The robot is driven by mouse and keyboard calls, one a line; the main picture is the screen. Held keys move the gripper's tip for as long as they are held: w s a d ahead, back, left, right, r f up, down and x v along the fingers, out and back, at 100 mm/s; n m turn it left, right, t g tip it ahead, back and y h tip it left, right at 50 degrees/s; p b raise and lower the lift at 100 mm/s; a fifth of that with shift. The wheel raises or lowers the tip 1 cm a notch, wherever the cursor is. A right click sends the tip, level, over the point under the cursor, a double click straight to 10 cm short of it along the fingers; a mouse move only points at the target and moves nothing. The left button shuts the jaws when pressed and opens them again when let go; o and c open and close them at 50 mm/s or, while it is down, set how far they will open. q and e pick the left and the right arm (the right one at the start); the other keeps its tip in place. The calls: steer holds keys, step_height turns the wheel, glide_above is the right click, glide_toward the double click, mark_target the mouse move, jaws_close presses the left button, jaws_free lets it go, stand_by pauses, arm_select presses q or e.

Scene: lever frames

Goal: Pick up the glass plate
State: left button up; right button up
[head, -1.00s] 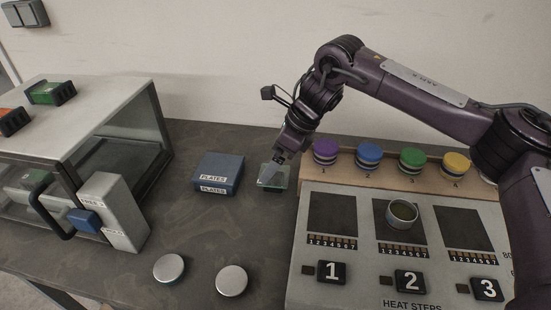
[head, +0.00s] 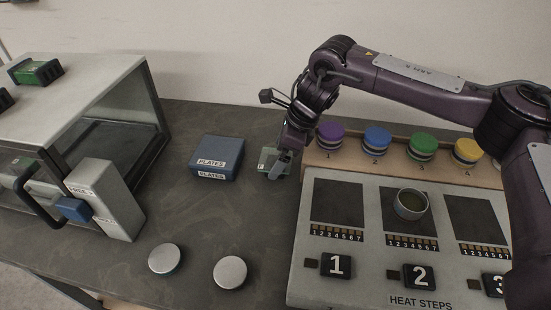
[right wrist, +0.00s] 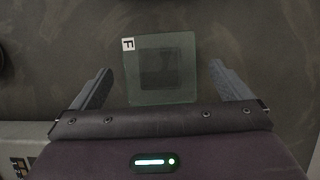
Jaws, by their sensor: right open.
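The glass plate is a clear, greenish square with a white F label at its corner; in the right wrist view the glass plate (right wrist: 160,92) lies between the two spread fingers of my right gripper (right wrist: 161,90), with gaps on both sides. In the head view the glass plate (head: 265,158) shows on the dark bench, partly hidden by my right gripper (head: 279,163). The gripper is open and points down at it. I cannot tell how high the fingertips are above the bench. My left gripper is in neither view.
A blue box labelled PLATES (head: 218,157) stands left of the gripper. A heating panel (head: 385,289) with a small cup (head: 410,204) and a wooden rack (head: 318,164) of coloured jars lie to the right. Two silver-lidded jars (head: 230,272) stand in front, a glass-sided cabinet (head: 85,90) at left.

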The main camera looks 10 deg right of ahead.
steer(key=c, duration=1.1)
steer(key=shift+r, duration=0.1)
steer(key=shift+c, duration=0.2)
